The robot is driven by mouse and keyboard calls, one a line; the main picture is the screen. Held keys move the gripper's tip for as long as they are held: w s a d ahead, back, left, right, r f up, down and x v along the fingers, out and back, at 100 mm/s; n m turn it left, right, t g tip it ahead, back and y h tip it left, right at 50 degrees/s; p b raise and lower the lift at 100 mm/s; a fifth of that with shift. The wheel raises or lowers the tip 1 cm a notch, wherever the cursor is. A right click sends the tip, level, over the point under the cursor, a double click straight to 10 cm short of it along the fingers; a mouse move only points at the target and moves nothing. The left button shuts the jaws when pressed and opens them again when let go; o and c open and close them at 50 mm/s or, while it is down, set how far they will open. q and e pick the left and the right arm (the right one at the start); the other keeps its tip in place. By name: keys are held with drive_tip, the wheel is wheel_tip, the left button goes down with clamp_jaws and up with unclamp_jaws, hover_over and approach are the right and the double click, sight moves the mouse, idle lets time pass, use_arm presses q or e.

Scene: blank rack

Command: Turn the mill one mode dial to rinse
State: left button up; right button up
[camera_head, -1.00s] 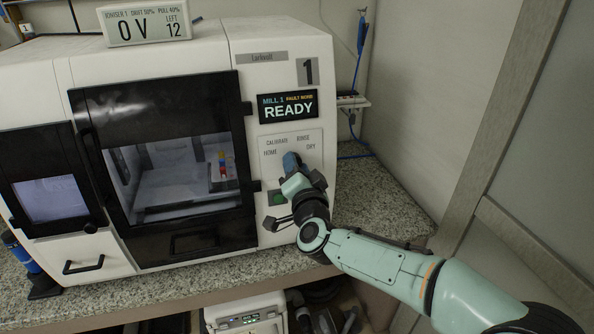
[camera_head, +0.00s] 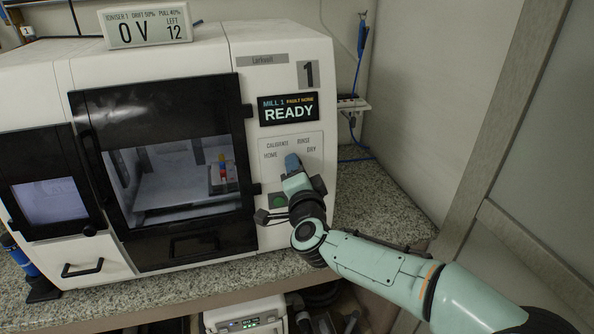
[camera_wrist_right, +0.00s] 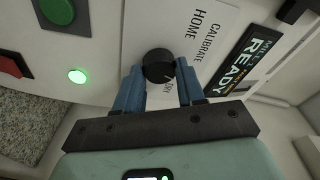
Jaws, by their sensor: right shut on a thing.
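The mode dial (camera_wrist_right: 158,64) is a round black knob on the white front panel of mill one (camera_head: 245,45). In the right wrist view it sits between the two blue fingers of my right gripper (camera_wrist_right: 159,70), which is shut on it. A small pale mark shows on the knob's lower right, but I cannot tell which mode it points to. In the head view my right gripper (camera_head: 292,163) covers the dial. My left gripper is not in view.
The screen (camera_head: 289,108) above the dial reads READY. A green button (camera_head: 279,200) is just below the gripper. A black-framed door (camera_head: 160,150) is on the left. The speckled counter (camera_head: 375,200) is clear on the right, beside a wall and panel.

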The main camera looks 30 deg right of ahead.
drive_tip(key=o, duration=1)
drive_tip(key=shift+o, duration=0.2)
drive_tip(key=v, duration=1.3)
drive_tip(key=shift+s, duration=0.2)
drive_tip(key=shift+a, duration=0.1)
